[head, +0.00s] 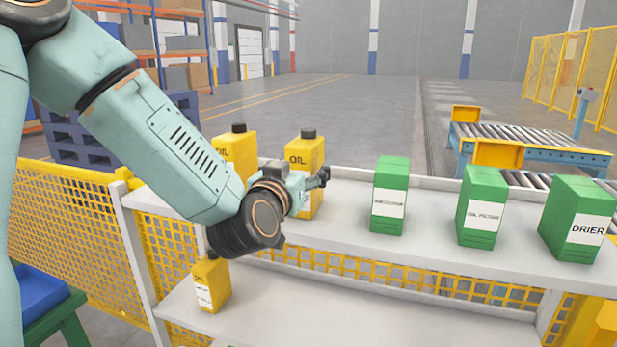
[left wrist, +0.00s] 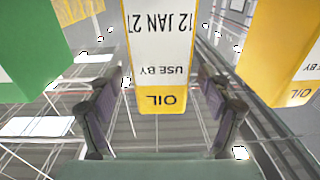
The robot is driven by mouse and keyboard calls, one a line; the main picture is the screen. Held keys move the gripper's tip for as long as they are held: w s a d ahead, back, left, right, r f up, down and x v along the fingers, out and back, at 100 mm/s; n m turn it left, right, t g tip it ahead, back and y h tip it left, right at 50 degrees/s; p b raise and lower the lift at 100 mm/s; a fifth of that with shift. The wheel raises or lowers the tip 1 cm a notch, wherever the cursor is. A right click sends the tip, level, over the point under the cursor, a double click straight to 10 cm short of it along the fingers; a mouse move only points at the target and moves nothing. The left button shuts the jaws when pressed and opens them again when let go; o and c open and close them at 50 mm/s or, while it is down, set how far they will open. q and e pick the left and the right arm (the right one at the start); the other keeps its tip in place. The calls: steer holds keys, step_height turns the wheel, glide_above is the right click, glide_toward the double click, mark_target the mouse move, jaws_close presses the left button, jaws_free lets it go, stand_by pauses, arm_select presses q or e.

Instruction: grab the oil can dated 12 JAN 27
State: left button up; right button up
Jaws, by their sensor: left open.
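The oil can dated 12 JAN 27 (left wrist: 160,45) shows upside down in the left wrist view, with "OIL", "USE BY" and the date on its white label. In the head view, this yellow can (head: 303,152) stands on the upper shelf, partly hidden by my gripper. My left gripper (head: 322,179) is open in front of it. In the left wrist view the fingers (left wrist: 157,80) are apart, one to each side of the can's image. Contact with the can cannot be seen. My right gripper is not in view.
Another yellow oil can (head: 236,146) stands to the left on the upper shelf (head: 340,225), and a third (head: 210,285) on the lower shelf. Green boxes (head: 389,195) stand to the right, one labelled DRIER (head: 577,219). Yellow mesh (head: 60,210) is at left.

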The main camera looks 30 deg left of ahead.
arm_select(q)
steer(key=shift+w+r, duration=0.1)
steer(key=shift+r, duration=0.05)
steer(key=shift+w+a+p, duration=0.25)
steer(key=shift+w+p, duration=0.05)
steer(key=x, duration=0.3)
steer(key=shift+w+a+f, duration=0.1)
steer(key=shift+w+f, duration=0.15)
steer(key=shift+f, duration=0.15)
steer(key=shift+w+f, duration=0.15)
steer(key=shift+w, duration=0.15)
steer(key=shift+s+r, duration=0.35)
steer(key=shift+s, duration=0.35)
steer(key=shift+c, duration=1.9)
steer(key=shift+w+f, duration=0.3)
steer(key=shift+w, duration=0.3)
steer(key=c, duration=0.5)
steer(key=shift+s+r, duration=0.2)
steer(key=shift+s, duration=0.2)
steer(key=c, duration=0.6)
steer(key=shift+w+f, duration=0.1)
steer(key=shift+w, duration=0.15)
jaws_close()
